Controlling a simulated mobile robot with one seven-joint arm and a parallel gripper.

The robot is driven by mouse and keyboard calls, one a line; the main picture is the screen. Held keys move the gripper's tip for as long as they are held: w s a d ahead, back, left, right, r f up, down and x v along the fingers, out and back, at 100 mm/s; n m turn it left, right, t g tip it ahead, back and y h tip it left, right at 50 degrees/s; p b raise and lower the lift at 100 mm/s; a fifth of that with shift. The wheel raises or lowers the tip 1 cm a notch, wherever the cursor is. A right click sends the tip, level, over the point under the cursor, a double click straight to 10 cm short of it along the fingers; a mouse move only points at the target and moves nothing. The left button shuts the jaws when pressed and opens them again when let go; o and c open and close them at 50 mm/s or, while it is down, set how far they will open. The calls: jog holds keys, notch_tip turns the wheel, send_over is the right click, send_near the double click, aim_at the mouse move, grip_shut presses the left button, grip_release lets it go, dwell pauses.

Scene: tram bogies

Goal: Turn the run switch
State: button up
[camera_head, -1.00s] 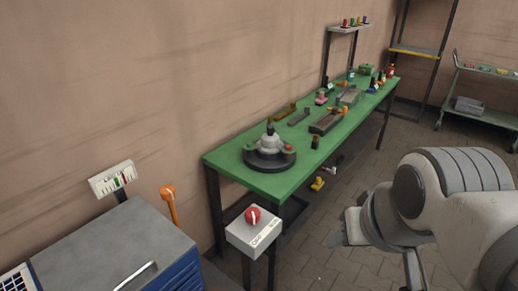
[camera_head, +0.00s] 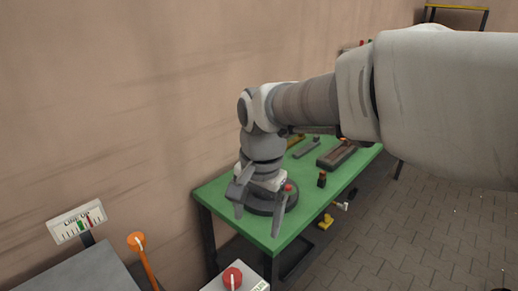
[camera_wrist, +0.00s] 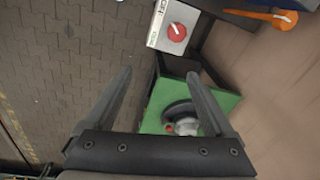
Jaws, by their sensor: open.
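The run switch is a red round knob (camera_head: 233,277) with a pale pointer line, on a light grey box (camera_head: 256,286) at the bottom edge of the head view. In the wrist view the red knob (camera_wrist: 177,32) sits on its box (camera_wrist: 157,27) near the top, beyond the fingertips. Part of the lettering on the box shows, but I cannot read it surely. My gripper (camera_head: 257,210) is open and empty. In the head view it appears over the near end of the green bench, up and to the right of the switch, apart from it.
A green bench (camera_head: 321,200) carries a dark round fixture (camera_head: 262,204) and several parts. An orange handle (camera_head: 137,243) and a white gauge (camera_head: 76,222) stand at the left by a grey cabinet (camera_head: 92,272). Paved floor is free at the right.

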jog(key=m, duration=0.1)
send_over(232, 275)
notch_tip(232, 275, down, 3)
jog(key=f+g, duration=0.1)
jog(key=shift+h, duration=0.3)
notch_tip(232, 275, down, 17)
jog(key=b, duration=0.2)
jog(key=shift+f+b, duration=0.15)
jog(key=shift+b, duration=0.25)
jog(key=shift+c, duration=0.3)
jog(key=c, duration=1.3)
